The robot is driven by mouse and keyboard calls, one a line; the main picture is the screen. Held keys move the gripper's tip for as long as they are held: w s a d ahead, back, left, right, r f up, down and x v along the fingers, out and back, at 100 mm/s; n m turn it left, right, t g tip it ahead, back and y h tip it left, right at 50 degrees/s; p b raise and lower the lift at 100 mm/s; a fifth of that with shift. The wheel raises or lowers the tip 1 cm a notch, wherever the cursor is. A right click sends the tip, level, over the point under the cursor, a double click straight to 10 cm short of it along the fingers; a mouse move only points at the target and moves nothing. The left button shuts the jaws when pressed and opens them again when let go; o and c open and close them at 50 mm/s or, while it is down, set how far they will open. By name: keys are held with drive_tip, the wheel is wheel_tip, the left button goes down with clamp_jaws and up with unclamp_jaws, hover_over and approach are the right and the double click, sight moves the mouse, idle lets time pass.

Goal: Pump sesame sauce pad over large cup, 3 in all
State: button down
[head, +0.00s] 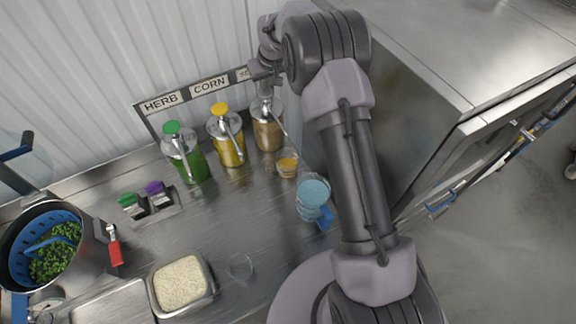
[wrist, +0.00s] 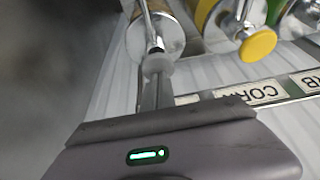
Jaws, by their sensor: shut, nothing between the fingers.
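The sesame sauce bottle (head: 267,134), filled with tan sauce, stands third in the row, with a pump and a silver lid. Its lid (wrist: 137,38) also shows in the wrist view. My gripper (head: 264,72) is shut and empty right above this pump. In the wrist view the shut fingers (wrist: 154,88) point at the round pale pump pad (wrist: 157,65) and seem to meet it; I cannot tell if they press it. A clear cup (head: 287,165) with orange-yellow contents stands in front of the bottle, near its spout.
A green herb bottle (head: 184,155) and a yellow corn bottle (head: 226,142) stand to the left. A blue-handled measuring cup (head: 312,194) stands nearby. A steel cabinet (head: 440,60) bounds the right.

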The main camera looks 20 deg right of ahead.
drive_tip(key=shift+f+b, duration=1.15)
drive_tip(key=shift+f, duration=0.3)
drive_tip(key=shift+r, duration=0.1)
drive_tip(key=shift+r+p, duration=1)
drive_tip(key=shift+r, duration=0.8)
drive_tip(key=shift+f, duration=0.15)
